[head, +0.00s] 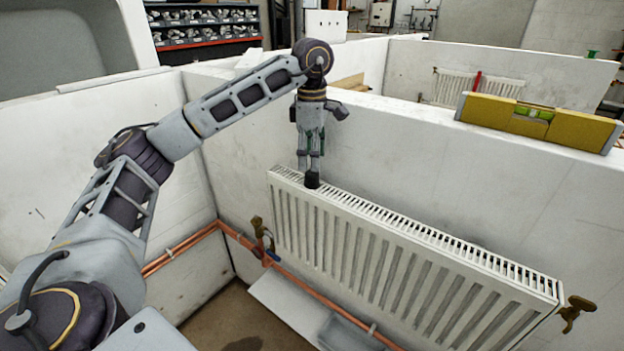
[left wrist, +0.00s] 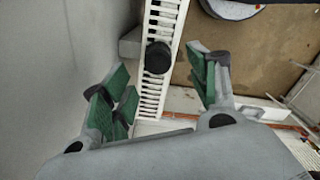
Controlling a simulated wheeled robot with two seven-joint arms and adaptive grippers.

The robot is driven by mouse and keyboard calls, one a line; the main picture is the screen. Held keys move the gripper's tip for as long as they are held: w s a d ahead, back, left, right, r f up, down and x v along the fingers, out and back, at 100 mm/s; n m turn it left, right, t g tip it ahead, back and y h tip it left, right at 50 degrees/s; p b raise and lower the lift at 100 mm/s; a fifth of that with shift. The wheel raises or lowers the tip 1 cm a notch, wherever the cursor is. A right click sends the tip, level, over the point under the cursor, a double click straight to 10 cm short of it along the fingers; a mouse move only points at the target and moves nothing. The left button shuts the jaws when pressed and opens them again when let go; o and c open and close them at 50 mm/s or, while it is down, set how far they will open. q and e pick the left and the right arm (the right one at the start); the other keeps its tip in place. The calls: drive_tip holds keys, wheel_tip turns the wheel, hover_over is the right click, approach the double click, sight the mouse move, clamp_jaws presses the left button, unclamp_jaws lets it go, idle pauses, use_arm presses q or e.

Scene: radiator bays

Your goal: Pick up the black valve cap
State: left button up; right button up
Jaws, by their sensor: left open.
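The black valve cap (left wrist: 158,57) sits on the slatted top of the white radiator (left wrist: 163,20), and in the left wrist view it lies between the two fingers, a little beyond their tips. In the head view the cap (head: 312,180) shows right below my left gripper (head: 309,172), at the radiator's left end. My left gripper (left wrist: 160,85) is open, with green pads on its fingers, and points down at the cap. Nothing is between the pads; whether they touch the cap cannot be told. My right gripper is not in view.
The radiator (head: 400,270) hangs on a white bay wall with a brass valve (head: 576,313) at its right end. Copper pipes (head: 180,247) run along the walls. A yellow spirit level (head: 540,120) lies on the wall's top edge. A grey tray (head: 345,335) is on the floor.

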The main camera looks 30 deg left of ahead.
sight(310, 172)
use_arm(q)
drive_tip(key=shift+f, duration=0.5)
drive_tip(key=shift+f, duration=0.1)
drive_tip(key=shift+w+a+f+p, duration=0.1)
drive_tip(key=shift+f+p, duration=0.1)
drive_tip(key=shift+f, duration=0.65)
drive_tip(key=shift+s+a+f+p, duration=0.1)
drive_tip(key=shift+f+p, duration=0.1)
drive_tip(key=shift+f, duration=0.6)
drive_tip(key=shift+w+a+f+p, duration=0.1)
drive_tip(key=shift+f+p, duration=0.1)
drive_tip(key=shift+f, duration=0.65)
drive_tip(key=c, duration=0.9)
